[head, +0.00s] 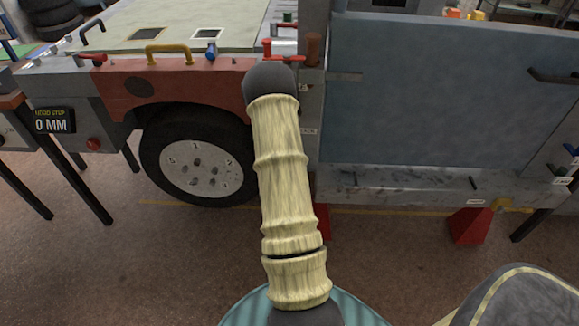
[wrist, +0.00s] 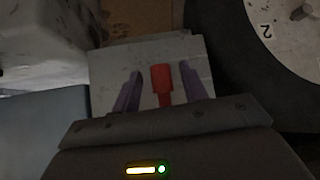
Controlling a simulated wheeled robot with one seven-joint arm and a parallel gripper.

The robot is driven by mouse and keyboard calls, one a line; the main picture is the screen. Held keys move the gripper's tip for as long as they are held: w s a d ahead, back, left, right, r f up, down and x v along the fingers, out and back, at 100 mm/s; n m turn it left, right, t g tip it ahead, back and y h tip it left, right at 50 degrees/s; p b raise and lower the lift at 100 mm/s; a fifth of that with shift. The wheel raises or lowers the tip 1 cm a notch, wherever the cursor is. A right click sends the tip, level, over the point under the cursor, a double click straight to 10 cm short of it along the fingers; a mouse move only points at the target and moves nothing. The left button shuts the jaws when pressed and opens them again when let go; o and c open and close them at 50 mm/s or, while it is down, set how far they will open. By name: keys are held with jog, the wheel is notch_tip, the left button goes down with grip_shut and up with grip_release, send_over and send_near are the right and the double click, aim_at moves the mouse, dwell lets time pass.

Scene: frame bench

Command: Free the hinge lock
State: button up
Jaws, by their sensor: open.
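My gripper (wrist: 160,70) shows in the wrist view with its two purple fingers apart. A red stubby part (wrist: 162,84) lies between the fingers, in front of a pale grey plate (wrist: 105,75); a gap shows on each side of it. I cannot tell whether this red part is the hinge lock. In the head view my own arm hides my gripper. A red T-shaped handle (head: 283,44) and a brown-red cylinder (head: 313,49) stand by the grey post, just beyond the arm's dark joint. No label there is readable.
A blue-grey door panel (head: 440,90) fills the right, with a dark handle (head: 553,77). A wheel (head: 195,165) sits under the red fender (head: 190,85) at left. A yellow handle (head: 168,52) is on top. A display (head: 53,122) reads 0 MM. The floor in front is open.

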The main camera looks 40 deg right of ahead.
jog(key=p+v, duration=0.2)
jog(key=v, duration=1.4)
jog(key=shift+s+r, duration=0.2)
jog(key=shift+s, duration=0.1)
jog(key=shift+a, duration=0.1)
jog(key=w+a+r+n+g+y, duration=0.1)
jog(key=a+r+n+y, duration=0.1)
jog(key=a, duration=0.6)
jog(key=w+a+r+n+y, duration=0.2)
jog(key=a+r, duration=0.1)
jog(key=a, duration=0.5)
jog(key=s+a+r+n+g+y, duration=0.1)
jog(key=s+a+r+n+g, duration=0.1)
jog(key=s+a, duration=0.35)
jog(key=s+a+r+n+g+y, duration=0.1)
jog(key=s+a+r+n, duration=0.15)
jog(key=a, duration=0.65)
notch_tip(320, 180, up, 23)
jog(key=p, duration=2.2)
jog(key=shift+w+d+f+m+p, duration=0.2)
jog(key=shift+w+d+m+p, duration=0.1)
jog(key=shift+w+m+p, duration=0.15)
